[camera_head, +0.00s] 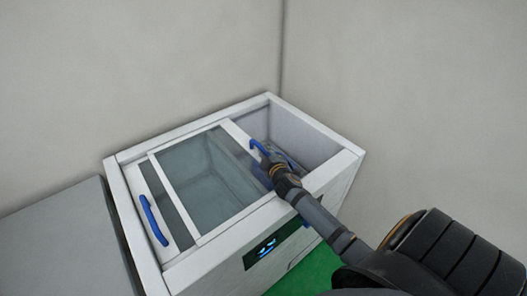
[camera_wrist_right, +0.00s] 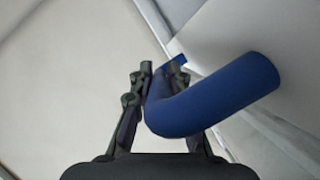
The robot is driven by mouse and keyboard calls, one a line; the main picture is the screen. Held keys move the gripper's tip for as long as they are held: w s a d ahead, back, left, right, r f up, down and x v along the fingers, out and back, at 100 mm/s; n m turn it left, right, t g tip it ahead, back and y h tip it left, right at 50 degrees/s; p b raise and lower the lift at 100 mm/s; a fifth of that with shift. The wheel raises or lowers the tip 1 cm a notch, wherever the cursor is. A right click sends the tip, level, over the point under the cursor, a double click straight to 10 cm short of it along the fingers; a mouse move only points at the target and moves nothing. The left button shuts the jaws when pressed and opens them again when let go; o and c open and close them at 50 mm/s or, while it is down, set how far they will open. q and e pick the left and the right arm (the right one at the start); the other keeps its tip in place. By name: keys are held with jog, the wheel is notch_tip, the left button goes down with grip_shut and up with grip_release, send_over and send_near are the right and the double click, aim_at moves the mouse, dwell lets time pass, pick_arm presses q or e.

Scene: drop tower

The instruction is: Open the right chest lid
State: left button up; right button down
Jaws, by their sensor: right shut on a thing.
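The white chest (camera_head: 117,205) stands in the corner with two glass sliding lids. The right lid (camera_head: 205,170) lies slid left, over much of the left lid (camera_head: 177,228). The chest's right end is uncovered, and its inner wall shows. The right lid's blue handle (camera_head: 256,145) is on its right edge; it shows large in the right wrist view (camera_wrist_right: 225,95). My right gripper (camera_head: 268,160) is shut on this handle, with its fingers either side of the bar in the wrist view (camera_wrist_right: 164,70). My left gripper is out of view.
The left lid has its own blue handle (camera_head: 153,222). A grey flat-topped unit (camera_head: 65,240) stands left of the chest. Plain walls (camera_head: 130,60) close in behind and right. Green floor (camera_head: 315,268) shows in front.

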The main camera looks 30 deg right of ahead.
jog(key=c, duration=1.4)
grip_release()
jog(key=shift+o, duration=0.5)
jog(key=shift+s, duration=0.1)
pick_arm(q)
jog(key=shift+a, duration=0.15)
pick_arm(e)
jog(key=v, duration=1.1)
jog(key=shift+s, duration=0.4)
